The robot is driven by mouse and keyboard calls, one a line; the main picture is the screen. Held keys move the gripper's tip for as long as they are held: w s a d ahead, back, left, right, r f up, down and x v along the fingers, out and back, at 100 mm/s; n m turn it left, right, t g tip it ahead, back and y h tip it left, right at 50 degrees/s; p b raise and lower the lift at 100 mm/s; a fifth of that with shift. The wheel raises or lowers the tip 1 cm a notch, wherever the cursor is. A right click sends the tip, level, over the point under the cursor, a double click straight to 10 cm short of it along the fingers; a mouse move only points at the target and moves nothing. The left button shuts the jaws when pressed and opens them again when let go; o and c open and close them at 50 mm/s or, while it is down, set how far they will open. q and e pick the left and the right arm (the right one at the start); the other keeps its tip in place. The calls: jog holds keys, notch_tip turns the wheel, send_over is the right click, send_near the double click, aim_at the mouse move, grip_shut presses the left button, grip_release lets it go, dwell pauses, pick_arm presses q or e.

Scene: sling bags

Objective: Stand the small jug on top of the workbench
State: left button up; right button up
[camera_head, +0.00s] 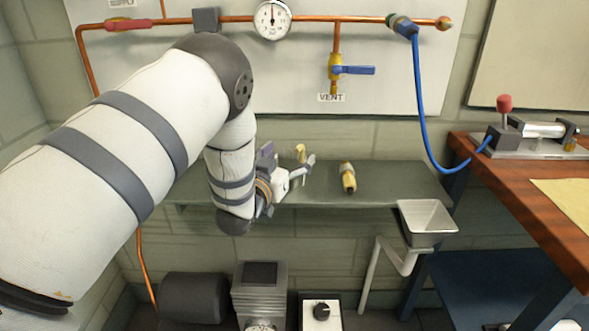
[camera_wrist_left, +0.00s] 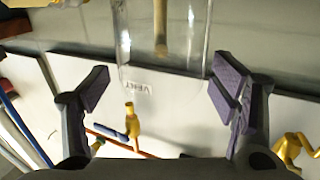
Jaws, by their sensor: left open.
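A clear glass vessel (camera_wrist_left: 165,70), which looks like the small jug, shows in the left wrist view between and beyond my finger pads. I cannot tell whether they touch it, and I cannot make it out in the head view. My left gripper (camera_head: 295,172) is open over the wall shelf. Its two purple-padded fingers stand wide apart in the left wrist view (camera_wrist_left: 162,87). The workbench (camera_head: 525,195), with a brown wooden top, is at the right of the head view, well away from the gripper. My right gripper is out of view.
The grey shelf (camera_head: 400,185) carries a yellow-and-black item (camera_head: 348,178). A metal hopper (camera_head: 427,220) stands at its right end. A blue hose (camera_head: 420,100) hangs between shelf and bench. A pump (camera_head: 535,135) and yellow sheet (camera_head: 565,203) occupy the bench; its near-left top is bare.

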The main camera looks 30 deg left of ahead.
aim_at(296, 149)
pick_arm(q)
jog(key=w, duration=0.3)
jog(key=shift+a+f, duration=0.15)
jog(key=shift+a, duration=0.15)
jog(key=shift+s, duration=0.1)
jog(key=c, duration=1.3)
jog(key=shift+c, duration=0.4)
